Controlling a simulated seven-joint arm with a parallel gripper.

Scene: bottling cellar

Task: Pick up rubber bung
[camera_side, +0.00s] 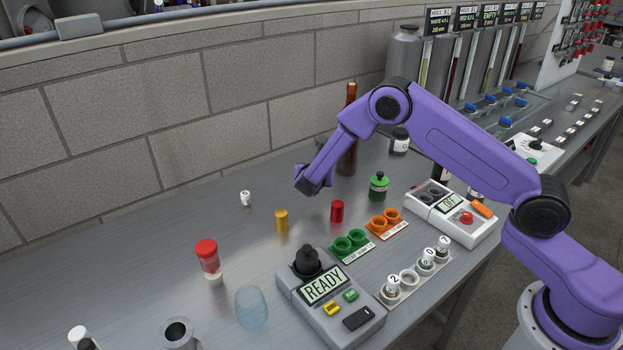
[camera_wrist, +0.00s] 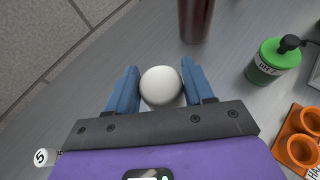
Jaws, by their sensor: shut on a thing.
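A pale, round-topped object, which looks like the rubber bung (camera_wrist: 161,87), sits between the two blue fingers of my gripper (camera_wrist: 160,75) in the wrist view. The fingers are shut on it, one at each side. In the side view, my gripper (camera_side: 313,183) is toward the wall side of the metal bench, left of the brown bottle. The bung itself cannot be made out there.
A tall brown bottle (camera_side: 348,140) stands close to the right of my gripper. A green-capped jar (camera_side: 378,186), red cylinder (camera_side: 337,211) and yellow cylinder (camera_side: 281,220) stand nearer. A small white numbered piece (camera_side: 245,198) lies left. The block wall (camera_side: 200,110) rises behind.

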